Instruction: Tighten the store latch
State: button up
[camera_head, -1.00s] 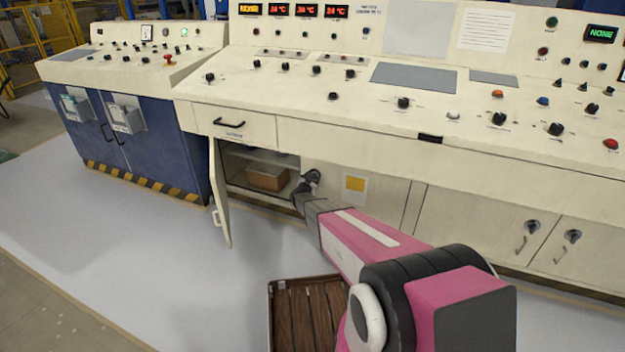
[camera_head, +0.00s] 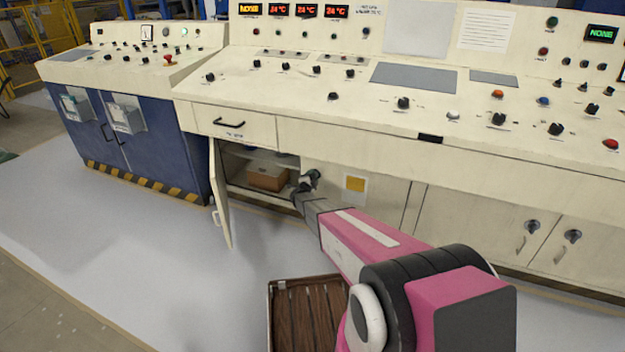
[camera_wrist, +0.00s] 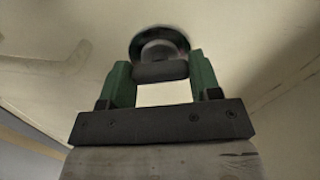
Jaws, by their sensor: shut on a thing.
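My gripper (camera_wrist: 161,82) has its two green fingers on either side of a dark round knob (camera_wrist: 160,52) on a cream panel in the wrist view. It is shut on this knob, whose dark bar sits between the fingertips. In the head view my gripper (camera_head: 309,181) is at the cabinet front, just right of the open compartment, and my arm hides most of the knob there. Which knob is the store latch is not labelled legibly.
A cream door (camera_head: 222,193) stands open on the left. A brown box (camera_head: 267,178) lies inside the compartment. A slatted wooden crate (camera_head: 306,317) stands on the floor near my arm. The floor at left is clear.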

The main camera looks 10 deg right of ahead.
jog(key=shift+m, duration=1.7)
jog(key=o, duration=0.9)
jog(key=v, duration=1)
jog(key=shift+s+a, duration=0.25)
jog(key=shift+s, duration=0.05)
jog(key=shift+r, duration=0.1)
